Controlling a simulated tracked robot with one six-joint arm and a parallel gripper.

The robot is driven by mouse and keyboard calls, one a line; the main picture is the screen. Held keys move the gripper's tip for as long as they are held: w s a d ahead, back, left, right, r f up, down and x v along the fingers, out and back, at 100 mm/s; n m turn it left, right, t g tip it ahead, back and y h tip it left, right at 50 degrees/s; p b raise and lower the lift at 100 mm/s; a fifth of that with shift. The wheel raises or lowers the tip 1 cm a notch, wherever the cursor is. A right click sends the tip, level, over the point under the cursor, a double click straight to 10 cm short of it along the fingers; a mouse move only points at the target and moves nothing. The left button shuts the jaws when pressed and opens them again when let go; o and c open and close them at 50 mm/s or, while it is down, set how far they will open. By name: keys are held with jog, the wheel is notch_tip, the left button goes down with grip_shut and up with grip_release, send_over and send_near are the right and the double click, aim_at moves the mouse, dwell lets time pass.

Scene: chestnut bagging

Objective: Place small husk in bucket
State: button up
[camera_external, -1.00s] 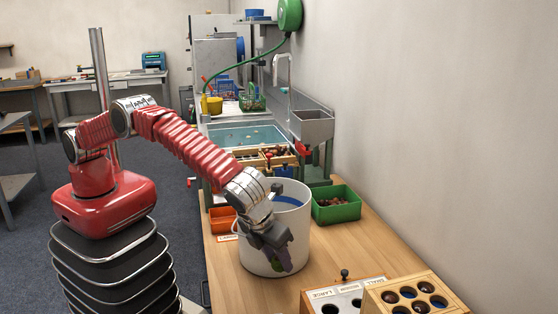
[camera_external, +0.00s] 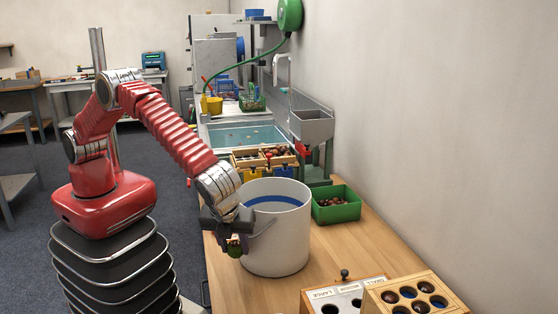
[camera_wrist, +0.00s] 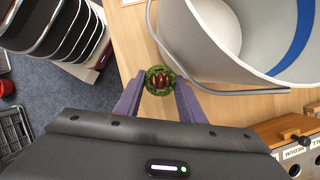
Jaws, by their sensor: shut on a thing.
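The small husk (camera_wrist: 160,80) is a round green spiky shell with brown chestnuts showing inside. My gripper (camera_wrist: 158,92) is shut on it, with a purple finger on each side. In the external view my gripper (camera_external: 237,245) hangs just left of the bucket, in front of its left wall, and the husk (camera_external: 234,251) shows small and dark at the fingertips. The white bucket (camera_external: 280,243) stands upright on the wooden table, with a blue band inside. In the wrist view the bucket (camera_wrist: 215,50) is at the upper right, apart from the husk. The bucket's bottom is not visible in the external view.
A green bin (camera_external: 337,212) with chestnuts stands right of the bucket. A wooden sorting box with holes (camera_external: 412,297) and a labelled box (camera_external: 343,295) are at the front right. Trays of chestnuts and a water basin (camera_external: 240,137) lie behind.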

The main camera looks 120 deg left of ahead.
jog(key=shift+s+r+n, duration=0.25)
jog(key=shift+s+n, duration=0.25)
jog(key=shift+s, duration=0.05)
jog(key=s+r+n+g+h, duration=0.1)
jog(key=s+r+n, duration=0.1)
jog(key=n, duration=0.2)
notch_tip(320, 180, up, 15)
jog(key=n+t+h, duration=0.2)
jog(key=n+h, duration=0.6)
jog(key=n, duration=1.8)
send_over(274, 226)
jog(key=s, duration=0.7)
jog(key=w+a+f+n+t+y, duration=0.2)
jog(key=f+n, duration=0.5)
jog(key=n, duration=0.5)
jog(key=w+a+t, duration=0.1)
jog(key=a+t, duration=0.1)
jog(key=a, duration=0.1)
jog(key=shift+w+t+y, duration=0.3)
jog(key=shift+w+t, duration=0.1)
